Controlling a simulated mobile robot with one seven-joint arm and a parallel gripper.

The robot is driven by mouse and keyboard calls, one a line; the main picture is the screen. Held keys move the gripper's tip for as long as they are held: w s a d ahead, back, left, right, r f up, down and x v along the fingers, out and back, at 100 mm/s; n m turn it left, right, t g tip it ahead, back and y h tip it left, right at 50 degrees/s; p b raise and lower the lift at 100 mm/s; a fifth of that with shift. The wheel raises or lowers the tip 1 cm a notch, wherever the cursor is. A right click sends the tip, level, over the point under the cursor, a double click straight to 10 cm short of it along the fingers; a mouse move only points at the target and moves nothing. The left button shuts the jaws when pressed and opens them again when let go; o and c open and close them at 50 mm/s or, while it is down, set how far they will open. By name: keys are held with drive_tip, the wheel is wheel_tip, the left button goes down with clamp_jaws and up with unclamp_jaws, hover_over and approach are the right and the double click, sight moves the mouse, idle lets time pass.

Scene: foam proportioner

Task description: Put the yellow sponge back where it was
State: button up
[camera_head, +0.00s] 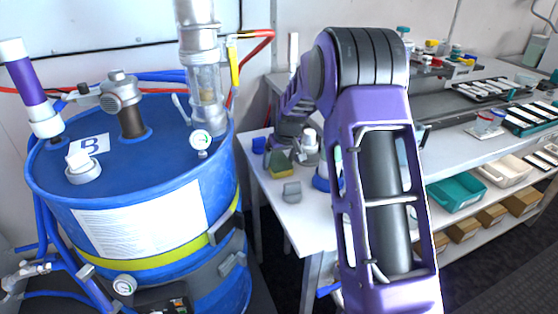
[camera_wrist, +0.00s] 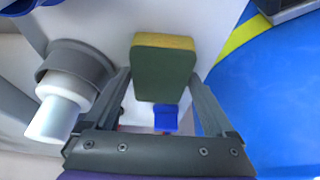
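The sponge (camera_wrist: 165,72) has a large green face and a yellow strip along its far edge in the wrist view. My gripper (camera_wrist: 163,76) has one finger along each side of it, and both fingertips appear to touch its sides, so it looks shut on the sponge. In the head view the sponge (camera_head: 279,166) shows small, yellow and green, tilted, over the left end of the white table (camera_head: 310,210). Whether it touches the table I cannot tell. My arm hides part of that table end, and the fingertips are hard to make out there.
A blue drum (camera_head: 60,205) with valves and pipes stands left of the table. A blue block (camera_head: 259,145) and a small grey object (camera_head: 292,192) are near the sponge. A white-topped grey fitting (camera_wrist: 75,85) is close beside my left-hand finger. Trays and bottles fill the right.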

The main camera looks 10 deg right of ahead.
drive_tip(key=shift+o, duration=0.4)
drive_tip(key=shift+s+r, duration=0.1)
drive_tip(key=shift+r, duration=0.5)
drive_tip(key=p+v, duration=0.1)
drive_tip(key=v, duration=1)
drive_tip(key=shift+p, duration=0.35)
drive_tip(key=shift+d+r, duration=0.1)
